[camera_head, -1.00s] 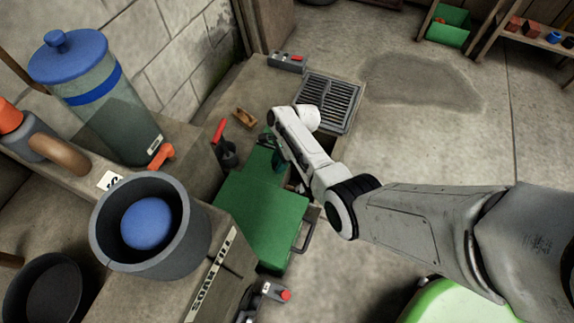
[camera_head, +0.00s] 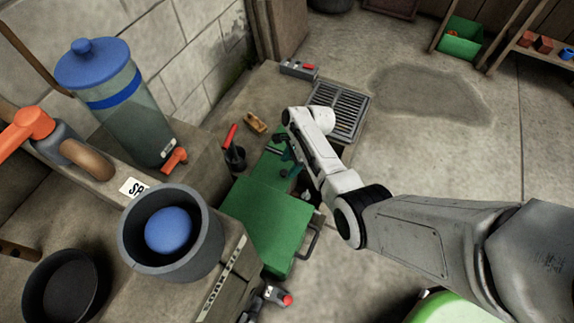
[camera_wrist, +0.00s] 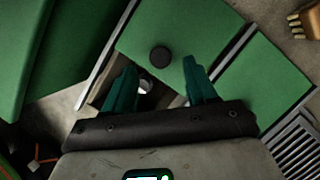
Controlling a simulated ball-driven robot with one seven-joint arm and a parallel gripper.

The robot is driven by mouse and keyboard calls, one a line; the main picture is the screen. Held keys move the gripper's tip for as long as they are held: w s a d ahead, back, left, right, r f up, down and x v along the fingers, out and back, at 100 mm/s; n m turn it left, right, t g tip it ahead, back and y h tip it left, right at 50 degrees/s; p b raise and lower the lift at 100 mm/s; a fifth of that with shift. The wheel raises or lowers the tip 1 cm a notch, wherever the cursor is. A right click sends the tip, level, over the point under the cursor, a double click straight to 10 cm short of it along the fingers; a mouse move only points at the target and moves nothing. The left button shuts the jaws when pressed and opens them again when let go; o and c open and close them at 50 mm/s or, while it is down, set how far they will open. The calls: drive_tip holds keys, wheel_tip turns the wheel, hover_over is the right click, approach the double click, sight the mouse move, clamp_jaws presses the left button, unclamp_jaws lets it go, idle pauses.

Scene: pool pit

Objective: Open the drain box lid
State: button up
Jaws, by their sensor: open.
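A flat green lid panel with a round black knob (camera_wrist: 160,58) lies under my gripper (camera_wrist: 160,66) in the wrist view. My gripper is open; its two teal fingers stand apart on either side of the knob. I cannot tell whether they touch the panel. Beside the panel's lower left edge is a dark opening (camera_wrist: 100,92) with a small pale round thing (camera_wrist: 146,86) in it. In the head view my gripper (camera_head: 287,158) is over the green strip, partly hidden by my wrist.
A larger green case (camera_head: 265,215) with a side handle is close in front of the gripper. A metal floor grate (camera_head: 340,108) lies behind. A black cup with a red-handled tool (camera_head: 235,156) and a grey bucket (camera_head: 135,235) stand left.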

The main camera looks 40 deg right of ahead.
drive_tip(key=p+v, duration=0.3)
drive_tip(key=v, duration=0.4)
drive_tip(key=shift+r, duration=0.25)
